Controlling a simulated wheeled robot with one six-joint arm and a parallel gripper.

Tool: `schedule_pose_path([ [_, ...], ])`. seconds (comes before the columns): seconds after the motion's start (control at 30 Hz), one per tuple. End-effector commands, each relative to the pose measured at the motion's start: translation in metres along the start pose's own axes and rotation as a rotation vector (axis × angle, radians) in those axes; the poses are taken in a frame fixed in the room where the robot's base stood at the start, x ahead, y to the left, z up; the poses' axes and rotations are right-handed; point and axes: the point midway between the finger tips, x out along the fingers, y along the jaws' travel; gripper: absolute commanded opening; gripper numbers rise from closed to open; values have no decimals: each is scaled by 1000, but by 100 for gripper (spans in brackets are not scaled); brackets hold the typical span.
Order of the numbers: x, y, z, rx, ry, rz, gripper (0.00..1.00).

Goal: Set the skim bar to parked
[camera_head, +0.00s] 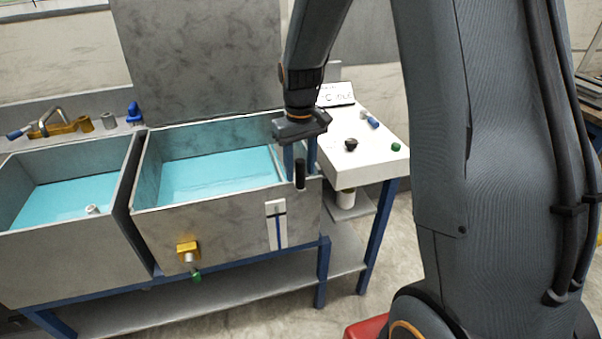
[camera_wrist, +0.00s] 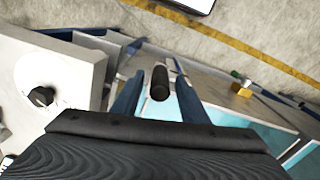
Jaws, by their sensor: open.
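The skim bar (camera_head: 276,161) shows as a thin pale strip across the right end of the right-hand water tank (camera_head: 222,214). A black upright handle (camera_head: 300,176) stands at the tank's front rim near its right corner and seems to belong to the bar. My gripper (camera_head: 300,171) points down at this corner, its blue fingers apart. In the wrist view the handle (camera_wrist: 160,83) appears between the two open fingers (camera_wrist: 159,79), with gaps on both sides. I see no finger touching it. My gripper hides part of the bar's front end.
A white side table (camera_head: 376,154) with a black knob (camera_head: 351,144) and a green knob (camera_head: 396,147) stands right of the tank. A brass valve (camera_head: 187,250) sticks out of the tank front, left of a white gauge strip (camera_head: 270,225). A second tank (camera_head: 75,263) is at left.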

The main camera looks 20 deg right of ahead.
Motion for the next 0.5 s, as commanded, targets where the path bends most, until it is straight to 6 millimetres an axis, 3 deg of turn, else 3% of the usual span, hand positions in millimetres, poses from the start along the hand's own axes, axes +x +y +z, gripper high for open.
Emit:
schedule_pose_path([
  [0.2, 22, 0, 1, 1, -1, 0, 40],
  [0.5, 28, 0, 0, 1, 0, 0, 40],
])
